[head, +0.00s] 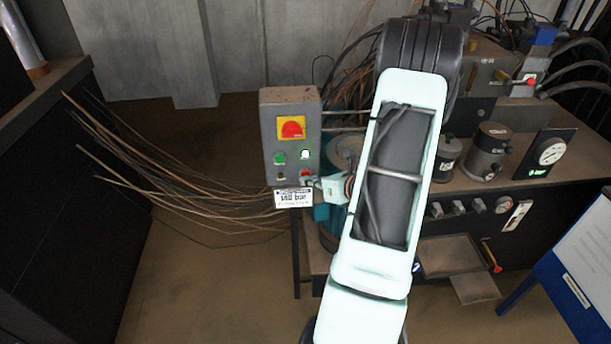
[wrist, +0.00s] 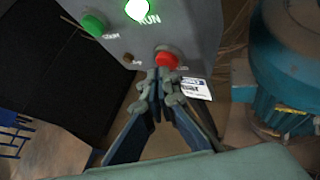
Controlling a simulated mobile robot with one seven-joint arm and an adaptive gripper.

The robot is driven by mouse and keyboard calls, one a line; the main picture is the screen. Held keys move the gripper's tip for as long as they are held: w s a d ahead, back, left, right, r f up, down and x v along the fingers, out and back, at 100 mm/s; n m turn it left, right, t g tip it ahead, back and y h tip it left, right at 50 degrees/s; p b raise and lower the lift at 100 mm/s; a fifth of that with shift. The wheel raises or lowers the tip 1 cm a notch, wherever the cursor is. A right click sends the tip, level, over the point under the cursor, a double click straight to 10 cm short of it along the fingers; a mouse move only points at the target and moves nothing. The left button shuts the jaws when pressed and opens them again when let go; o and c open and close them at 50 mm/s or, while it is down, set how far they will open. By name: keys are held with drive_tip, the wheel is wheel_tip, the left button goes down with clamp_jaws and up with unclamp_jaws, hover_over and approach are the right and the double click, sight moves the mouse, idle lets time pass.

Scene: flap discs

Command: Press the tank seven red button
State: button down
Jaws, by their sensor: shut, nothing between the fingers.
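A grey control box (head: 290,138) stands upright left of my arm in the head view. Its small red button (head: 305,174) is at the lower right of the face and also shows in the wrist view (wrist: 167,59). No "tank seven" wording is readable. My gripper (head: 317,184) is shut and empty, its fingers pointing at the box. In the wrist view the fingertips (wrist: 163,88) are just below the red button, overlapping its lower edge. I cannot tell whether they touch it. A white label (head: 293,198) hangs at the box's lower edge.
The box also has a big red knob (head: 292,128) on a yellow plate, a green button (head: 280,158) and a lit green RUN lamp (wrist: 138,10). Loose rods (head: 180,185) stick out at left. A blue-green motor (wrist: 285,75) stands close on the right.

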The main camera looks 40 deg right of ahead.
drive_tip(key=shift+w+d, duration=0.2)
drive_tip(key=shift+w, duration=0.2)
idle(0.5)
drive_tip(key=shift+s, duration=0.15)
drive_tip(key=shift+s+a+b, duration=0.3)
drive_tip(key=shift+s+a, duration=0.15)
drive_tip(key=shift+s, duration=0.2)
drive_tip(key=shift+s+a+b, duration=0.2)
drive_tip(key=shift+s+a, duration=0.25)
drive_tip(key=shift+s, duration=0.25)
drive_tip(key=shift+s+a+b, duration=0.15)
drive_tip(key=shift+s+a, duration=0.25)
drive_tip(key=shift+s, duration=0.35)
drive_tip(key=shift+s+a+b, duration=0.2)
drive_tip(key=shift+s+a, duration=0.25)
drive_tip(key=shift+s, duration=0.25)
